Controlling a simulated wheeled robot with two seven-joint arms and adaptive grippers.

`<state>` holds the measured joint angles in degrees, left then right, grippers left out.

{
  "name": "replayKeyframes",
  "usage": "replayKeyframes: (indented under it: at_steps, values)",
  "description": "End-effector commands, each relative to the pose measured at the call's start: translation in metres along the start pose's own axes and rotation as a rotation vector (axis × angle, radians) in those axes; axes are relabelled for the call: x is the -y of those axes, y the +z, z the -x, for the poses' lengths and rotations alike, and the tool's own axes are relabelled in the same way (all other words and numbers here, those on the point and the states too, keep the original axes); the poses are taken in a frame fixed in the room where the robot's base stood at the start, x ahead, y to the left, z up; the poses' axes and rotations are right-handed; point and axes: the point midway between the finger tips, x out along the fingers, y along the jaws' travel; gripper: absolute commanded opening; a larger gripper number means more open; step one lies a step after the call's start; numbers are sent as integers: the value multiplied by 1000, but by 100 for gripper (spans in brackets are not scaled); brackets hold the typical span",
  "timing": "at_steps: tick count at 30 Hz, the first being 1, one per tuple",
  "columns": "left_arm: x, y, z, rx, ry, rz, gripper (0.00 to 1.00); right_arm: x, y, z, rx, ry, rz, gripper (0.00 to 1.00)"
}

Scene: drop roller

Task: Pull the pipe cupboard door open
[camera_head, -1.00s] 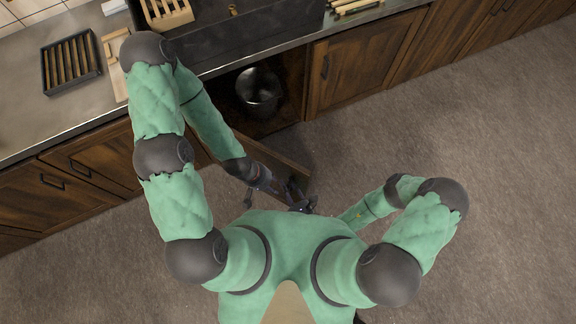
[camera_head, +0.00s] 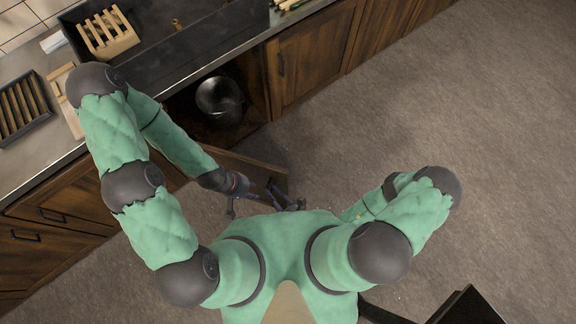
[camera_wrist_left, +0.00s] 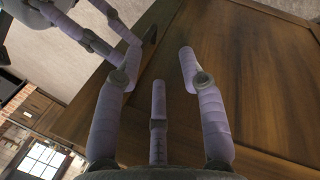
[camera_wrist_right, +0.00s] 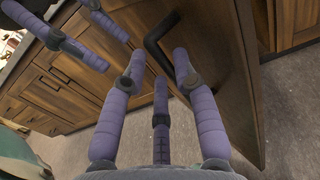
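The pipe cupboard door (camera_head: 250,167) stands ajar, swung out from the cabinet front; its wooden panel fills much of the left wrist view (camera_wrist_left: 245,80). The dark bar handle (camera_wrist_right: 152,45) shows on the door's face in the right wrist view. My right gripper (camera_wrist_right: 159,57) has its fingers spread with the handle between or just beyond the tips; I cannot tell whether they touch. My left gripper (camera_wrist_left: 160,58) is open and empty by the door panel and its edge. In the head view the right gripper is largely hidden.
A dark metal bucket (camera_head: 220,98) sits inside the open cupboard. The sink (camera_head: 170,35) and counter (camera_head: 30,160) are above, with wooden racks (camera_head: 107,33). A black object (camera_head: 467,308) stands at the lower right. The floor (camera_head: 430,110) at the right is clear.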

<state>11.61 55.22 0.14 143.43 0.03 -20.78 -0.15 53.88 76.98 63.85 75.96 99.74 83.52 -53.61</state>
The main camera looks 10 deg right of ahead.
Motion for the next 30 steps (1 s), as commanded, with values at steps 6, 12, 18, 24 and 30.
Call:
replayKeyframes:
  at_steps: [6, 12, 18, 24, 30]
  values:
    - [0, 0, 0, 0, 0, 0, 40, 2, 0, 12, -1, -5, -5, 29]
    - [0, 0, 0, 0, 0, 0, 40, 1, 0, 23, -1, -4, -4, 29]
    - [0, 0, 0, 0, 0, 0, 40, 1, 0, 34, 1, -4, -2, 29]
    - [0, 0, 0, 0, 0, 0, 40, 2, 0, 46, 2, -3, -2, 29]
    - [0, 0, 0, 0, 0, 0, 40, 0, 0, 58, -1, -3, -1, 29]
